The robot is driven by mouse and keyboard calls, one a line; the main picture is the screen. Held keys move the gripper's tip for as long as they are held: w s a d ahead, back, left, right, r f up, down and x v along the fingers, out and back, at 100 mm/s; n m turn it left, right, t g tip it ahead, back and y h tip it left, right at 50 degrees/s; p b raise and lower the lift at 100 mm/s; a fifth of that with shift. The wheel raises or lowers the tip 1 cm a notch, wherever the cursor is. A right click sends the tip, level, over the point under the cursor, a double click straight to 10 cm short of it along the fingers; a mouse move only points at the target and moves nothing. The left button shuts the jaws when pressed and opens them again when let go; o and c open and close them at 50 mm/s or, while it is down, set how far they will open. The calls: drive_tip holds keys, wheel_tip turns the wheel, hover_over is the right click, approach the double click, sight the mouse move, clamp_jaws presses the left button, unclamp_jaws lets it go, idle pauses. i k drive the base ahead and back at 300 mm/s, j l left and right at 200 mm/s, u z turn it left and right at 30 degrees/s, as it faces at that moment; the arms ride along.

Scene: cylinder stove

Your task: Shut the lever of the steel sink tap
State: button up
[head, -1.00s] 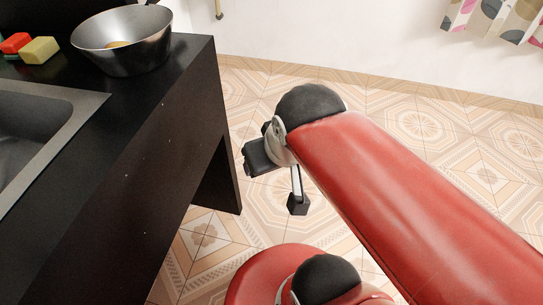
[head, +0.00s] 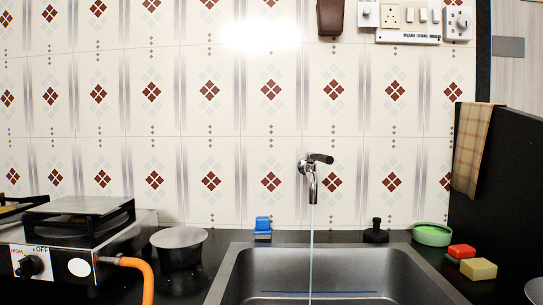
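The steel sink tap (head: 312,182) sticks out of the tiled wall, right of the picture's middle. Its dark-tipped lever (head: 321,158) sits on top and points to the right. A thin stream of water (head: 311,235) runs from the spout down into the steel sink (head: 238,268), so the tap is open. The sink's near part is cut off by the lower edge of the picture. My gripper is not in view.
A stove (head: 70,240) with an orange hose (head: 142,275) and a steel bowl (head: 179,249) stand left of the sink. A blue item (head: 262,228) and a black item (head: 376,233) flank the tap. A green bowl (head: 432,236) and a black panel (head: 512,190) are right.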

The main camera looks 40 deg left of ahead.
sight(310, 157)
drive_tip(key=u, duration=1.5)
